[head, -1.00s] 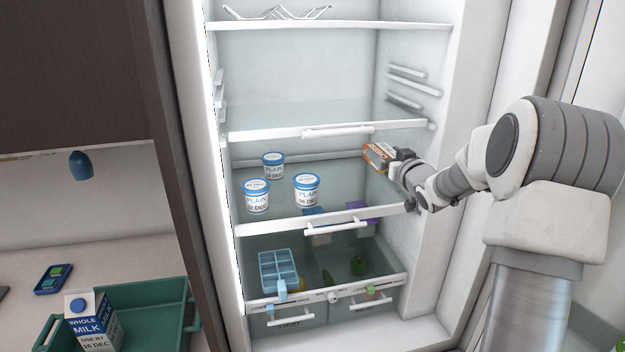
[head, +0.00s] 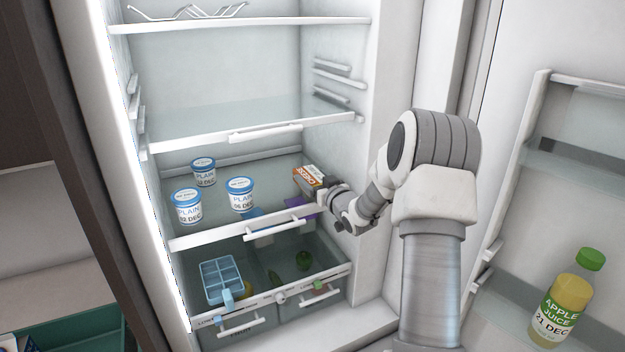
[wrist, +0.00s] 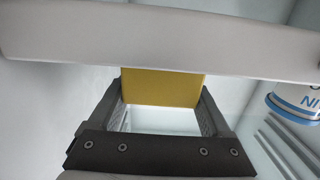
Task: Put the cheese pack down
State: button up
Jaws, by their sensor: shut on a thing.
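The cheese pack (head: 309,180) is an orange and white box in the head view, on the right side of the fridge's middle glass shelf (head: 262,190). My gripper (head: 325,192) is shut on it from the right. In the wrist view, the pack shows as a yellow face (wrist: 163,87) between my two fingers (wrist: 162,112). The pack is low over the shelf; I cannot tell whether its underside touches the glass. My gripper hides part of the pack.
Three yogurt tubs stand on the same shelf: one at the back (head: 204,172), one at front left (head: 187,207), one in the middle (head: 240,195). An upper shelf (head: 250,130) lies above. Drawers sit below, with an ice tray (head: 222,279). A juice bottle (head: 563,305) stands in the open door.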

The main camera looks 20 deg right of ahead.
jog(key=shift+f, duration=0.35)
jog(key=shift+f, duration=0.2)
jog(key=o, duration=1.4)
jog(key=shift+r, duration=0.2)
jog(key=s+b, duration=0.2)
jog(key=s, duration=1)
jog(key=shift+d+r, duration=0.2)
jog(key=shift+r, duration=0.05)
